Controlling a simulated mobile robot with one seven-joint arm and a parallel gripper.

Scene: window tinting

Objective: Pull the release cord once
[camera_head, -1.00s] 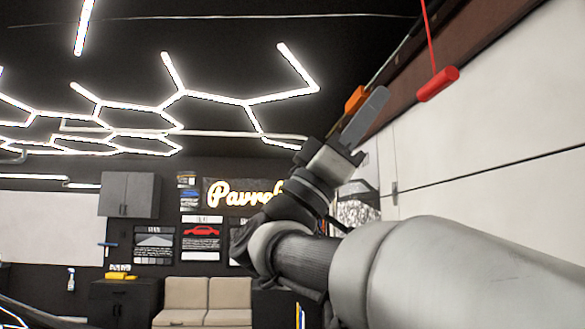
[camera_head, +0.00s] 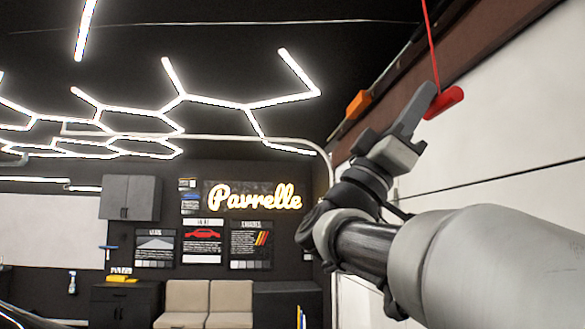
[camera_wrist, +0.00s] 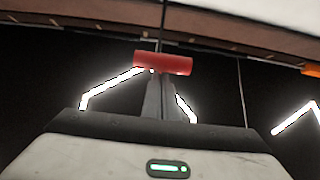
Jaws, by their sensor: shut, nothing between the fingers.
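The release cord is a thin red line (camera_head: 430,45) hanging from above, with a red cylindrical handle (camera_head: 445,102) at its lower end. My gripper (camera_head: 430,92) is raised at the right in the head view, its fingers shut and pointing up. Its fingertips overlap the left part of the handle in that picture. In the wrist view the handle (camera_wrist: 163,63) lies across, just beyond the fingertips (camera_wrist: 158,78). The fingers hold nothing. I cannot tell whether the tips touch the handle.
A white sectional door (camera_head: 500,150) with a brown beam (camera_head: 400,85) above it stands at the right. An orange block (camera_head: 358,104) sits by the beam. Lit tubes (camera_head: 215,98) cross the dark ceiling. A beige sofa (camera_head: 208,300) and cabinets are far below.

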